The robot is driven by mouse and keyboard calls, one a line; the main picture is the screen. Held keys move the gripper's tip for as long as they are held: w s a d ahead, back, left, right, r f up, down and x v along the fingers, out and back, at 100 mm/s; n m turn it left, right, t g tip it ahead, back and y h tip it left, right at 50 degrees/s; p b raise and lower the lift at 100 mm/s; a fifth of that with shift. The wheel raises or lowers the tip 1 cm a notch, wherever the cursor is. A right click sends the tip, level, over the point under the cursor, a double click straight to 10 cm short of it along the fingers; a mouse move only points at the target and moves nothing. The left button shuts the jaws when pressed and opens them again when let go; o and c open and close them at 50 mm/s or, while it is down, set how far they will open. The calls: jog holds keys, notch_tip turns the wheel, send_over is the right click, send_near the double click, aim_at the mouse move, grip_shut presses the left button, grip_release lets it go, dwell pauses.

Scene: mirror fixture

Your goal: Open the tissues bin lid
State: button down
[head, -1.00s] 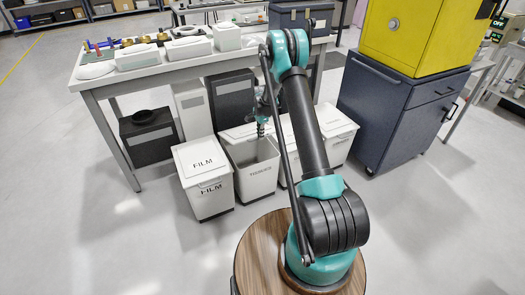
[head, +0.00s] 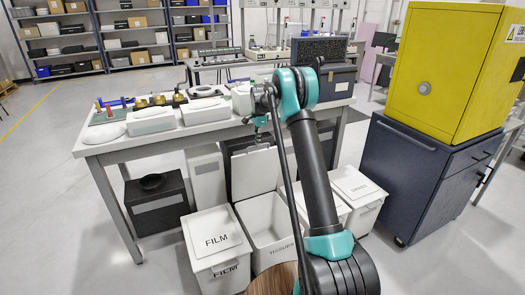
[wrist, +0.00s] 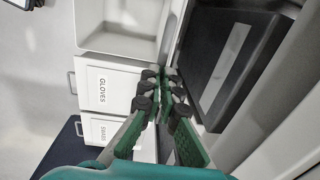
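The white tissues bin (head: 268,226) stands between the film bin and other white bins, its mouth open and empty inside. Its lid (head: 254,172) is swung up at the back and stands nearly upright. My gripper (head: 259,123) is just above the lid's top edge, partly hidden by my arm. In the wrist view my gripper (wrist: 160,88) shows two green-padded fingers with dark tips close together. An open white bin (wrist: 120,38) lies beyond them. I cannot tell whether the fingers touch the lid or are fully closed.
The film bin (head: 214,240) is at the left and is closed. The gloves bin (wrist: 105,88) shows closed in the wrist view. A white table (head: 95,147) with boxes and fittings stands above. A dark cabinet (head: 415,185) is at the right. The floor at the left is clear.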

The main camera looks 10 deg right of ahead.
jog(key=w+a+f, duration=0.1)
jog(key=w+a, duration=0.2)
jog(key=w, duration=0.5)
jog(key=shift+a+f, duration=0.2)
jog(key=shift+f, duration=0.1)
jog(key=c, duration=2.1)
grip_release()
jog(key=shift+o, duration=1.2)
jog(key=shift+w+f, duration=0.2)
jog(key=shift+f, duration=0.25)
jog(key=shift+o, duration=1.2)
jog(key=shift+w, duration=0.1)
jog(key=shift+r, duration=0.1)
jog(key=shift+d, duration=0.15)
jog(key=shift+r, duration=0.15)
